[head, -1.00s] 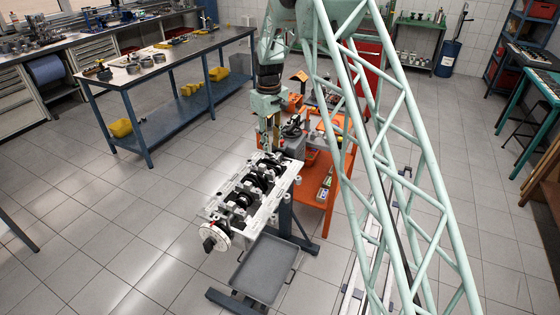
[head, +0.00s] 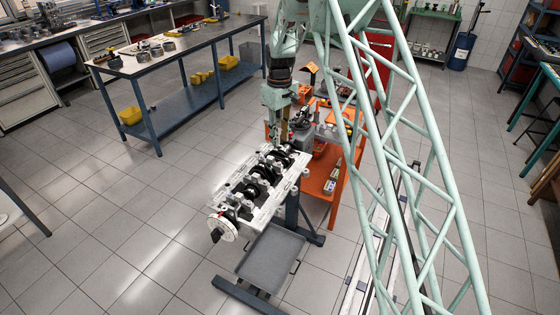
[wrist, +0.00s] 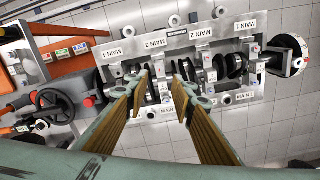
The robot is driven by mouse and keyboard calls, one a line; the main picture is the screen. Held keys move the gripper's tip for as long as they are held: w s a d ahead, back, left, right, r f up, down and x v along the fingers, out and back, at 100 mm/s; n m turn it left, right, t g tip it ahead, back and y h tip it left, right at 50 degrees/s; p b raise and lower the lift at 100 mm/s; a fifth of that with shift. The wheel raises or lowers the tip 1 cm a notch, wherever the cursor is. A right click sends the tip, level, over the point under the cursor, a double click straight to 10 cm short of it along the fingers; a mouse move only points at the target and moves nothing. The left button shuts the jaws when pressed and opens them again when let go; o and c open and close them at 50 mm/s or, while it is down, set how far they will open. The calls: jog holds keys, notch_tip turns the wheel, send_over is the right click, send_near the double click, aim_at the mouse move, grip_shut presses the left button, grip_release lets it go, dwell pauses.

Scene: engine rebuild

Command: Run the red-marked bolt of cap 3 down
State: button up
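The engine block (head: 228,196) lies on a stand, its bearing caps and black crankshaft facing up. In the wrist view the block (wrist: 271,84) carries labels MAIN 1 to MAIN 4. The MAIN 3 label (wrist: 155,43) sits on the far rail, left of the middle. My gripper (wrist: 161,84) is open, its two tan-padded fingers apart over the block near MAIN 3 and MAIN 4. No bolt or tool shows clearly between them. The gripper also shows above the block's far end in the head view (head: 283,140). The red-marked bolt of cap 3 cannot be made out; the fingers hide part of that area.
A white flanged disc (head: 222,227) is at the block's near end. A grey tray (head: 270,252) sits below. An orange cart (head: 318,178) with tools stands behind and right. A blue workbench (head: 150,73) is at the left. The floor left of the block is clear.

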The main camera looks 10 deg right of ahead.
aim_at(280, 163)
jog(key=shift+f+p, duration=0.55)
jog(key=shift+f, duration=5.8)
grip_shut()
